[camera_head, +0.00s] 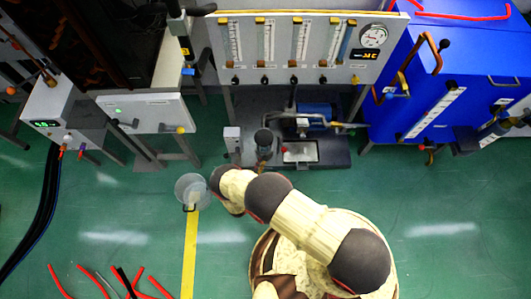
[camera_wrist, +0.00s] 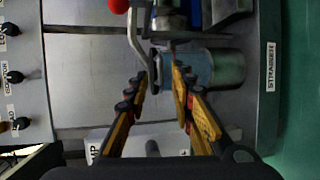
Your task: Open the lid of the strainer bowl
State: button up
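In the wrist view the strainer bowl is probably the blue-grey and silver cylinder (camera_wrist: 226,68) beside the base edge marked STRAINER. My gripper (camera_wrist: 158,80) is open, with its yellow and black fingers spread. The right finger overlaps the near side of the cylinder in the picture. A bent grey bar (camera_wrist: 137,38) runs down to a small dark part between the fingertips; I cannot tell whether they touch. I cannot clearly tell the lid from the bowl. In the head view my fingers cannot be made out.
A flowmeter panel (camera_head: 290,50) stands behind the dark pump base (camera_head: 335,157). A blue cabinet (camera_head: 440,90) is at right, and a clear bucket (camera_head: 187,183) stands on the floor at left. A red ball (camera_wrist: 119,5) shows above the fingers. Green floor is open in front.

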aim_at(264, 141)
jog(key=shift+b+x, duration=1)
jog(key=shift+x, duration=2.4)
jog(key=shift+c, duration=0.7)
jog(key=c, duration=0.4)
jog(key=shift+f, duration=0.1)
grip_shut()
jog(key=shift+s+f, duration=0.15)
